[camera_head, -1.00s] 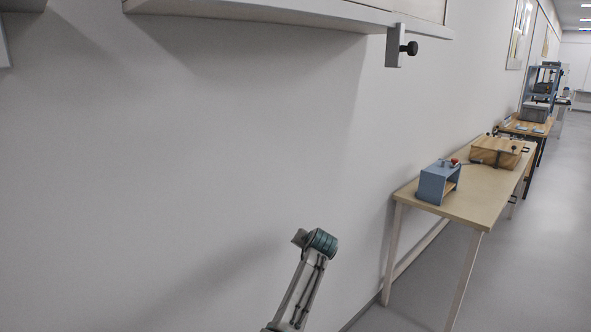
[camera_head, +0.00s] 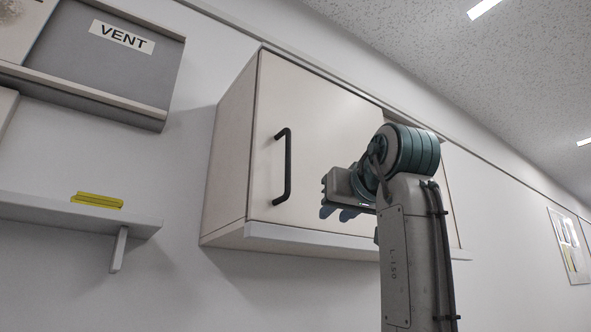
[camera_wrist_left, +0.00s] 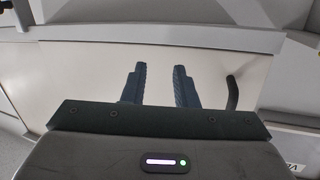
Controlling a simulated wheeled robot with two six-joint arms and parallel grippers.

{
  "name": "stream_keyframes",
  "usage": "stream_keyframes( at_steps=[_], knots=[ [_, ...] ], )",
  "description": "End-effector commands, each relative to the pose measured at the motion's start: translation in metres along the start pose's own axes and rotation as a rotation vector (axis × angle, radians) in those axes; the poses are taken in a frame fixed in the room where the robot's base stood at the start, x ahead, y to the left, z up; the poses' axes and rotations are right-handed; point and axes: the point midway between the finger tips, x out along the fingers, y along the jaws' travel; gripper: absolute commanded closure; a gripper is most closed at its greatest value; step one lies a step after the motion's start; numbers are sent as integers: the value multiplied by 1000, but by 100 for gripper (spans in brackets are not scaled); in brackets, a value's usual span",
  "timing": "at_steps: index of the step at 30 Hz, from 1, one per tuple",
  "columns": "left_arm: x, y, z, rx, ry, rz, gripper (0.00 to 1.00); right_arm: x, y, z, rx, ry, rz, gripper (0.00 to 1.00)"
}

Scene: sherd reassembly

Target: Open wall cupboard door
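The wall cupboard has a pale door (camera_head: 330,110) that looks shut, with a black vertical bar handle (camera_head: 288,168) near its left edge. My left gripper (camera_head: 328,197) is in front of the door, to the right of the handle and apart from it. In the left wrist view, the two dark fingers of my left gripper (camera_wrist_left: 160,68) stand apart with only the pale door surface (camera_wrist_left: 80,70) between them. The handle shows there (camera_wrist_left: 232,92) to the right of the fingers, outside the gap. My right gripper is not in view.
A grey panel marked VENT (camera_head: 122,38) hangs on the wall at the upper left. Below it is a shelf (camera_head: 50,212) with a yellow item (camera_head: 97,201) on it. The cupboard's bottom ledge (camera_head: 300,238) juts out under the door. A poster (camera_head: 570,242) hangs at the far right.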

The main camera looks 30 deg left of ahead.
Motion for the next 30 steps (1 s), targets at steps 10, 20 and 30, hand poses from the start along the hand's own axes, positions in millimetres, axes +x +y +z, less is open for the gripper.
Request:
stream_keyframes(
  at_steps=[10, 20, 30],
  knots=[
    [-98, -80, -86, -93, 97, -92, 74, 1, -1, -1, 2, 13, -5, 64],
    [-73, -90, -94, -101, 100, -105, 74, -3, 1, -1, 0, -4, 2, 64],
    [-14, -96, -100, -100, 100, -104, 74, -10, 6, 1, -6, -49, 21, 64]
  ],
)
